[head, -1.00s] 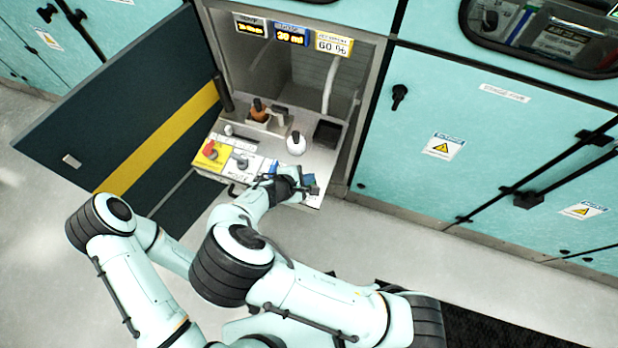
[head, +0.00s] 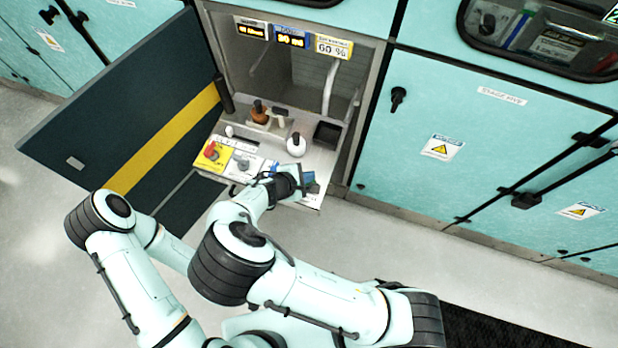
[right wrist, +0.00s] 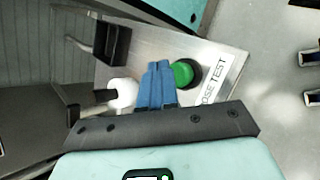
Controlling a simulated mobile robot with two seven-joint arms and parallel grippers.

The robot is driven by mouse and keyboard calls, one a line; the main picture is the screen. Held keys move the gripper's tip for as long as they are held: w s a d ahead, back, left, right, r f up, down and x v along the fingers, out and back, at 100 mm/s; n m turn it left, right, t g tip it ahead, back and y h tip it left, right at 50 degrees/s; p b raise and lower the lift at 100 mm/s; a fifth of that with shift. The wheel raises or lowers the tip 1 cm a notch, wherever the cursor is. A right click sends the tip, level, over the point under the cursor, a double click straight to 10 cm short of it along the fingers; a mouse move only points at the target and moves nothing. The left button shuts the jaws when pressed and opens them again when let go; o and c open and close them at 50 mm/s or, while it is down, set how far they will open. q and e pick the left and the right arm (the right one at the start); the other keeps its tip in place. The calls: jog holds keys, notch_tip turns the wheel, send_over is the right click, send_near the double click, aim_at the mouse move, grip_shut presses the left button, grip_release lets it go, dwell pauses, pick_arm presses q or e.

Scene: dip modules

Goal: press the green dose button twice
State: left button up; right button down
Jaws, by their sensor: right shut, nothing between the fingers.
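The green dose button (right wrist: 186,73) is a round dome on the metal panel, next to a white label reading "OSE TEST" (right wrist: 214,80) in the right wrist view. My right gripper (right wrist: 158,66) has its blue fingers shut together with nothing between them. In that picture its tips lie just left of the button; I cannot tell their height above the panel. In the head view my right gripper (head: 308,179) is over the front right of the pulled-out panel (head: 311,157), and I cannot make out the button there.
A white knob (head: 296,144) and a black open box (head: 327,134) stand behind the gripper. A red lever on a yellow plate (head: 211,152) and a grey knob (head: 243,164) are to the left. An open dark door (head: 130,125) bounds the left; displays (head: 290,37) hang above.

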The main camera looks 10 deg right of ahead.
jog(key=shift+r+p, duration=1.35)
jog(key=shift+r, duration=1.2)
pick_arm(q)
jog(key=w+r, duration=0.2)
jog(key=r, duration=0.1)
jog(key=shift+w+r, duration=0.25)
jog(key=shift+w, duration=0.05)
pick_arm(e)
jog(key=shift+f, duration=0.1)
pick_arm(q)
jog(key=shift+s, duration=0.1)
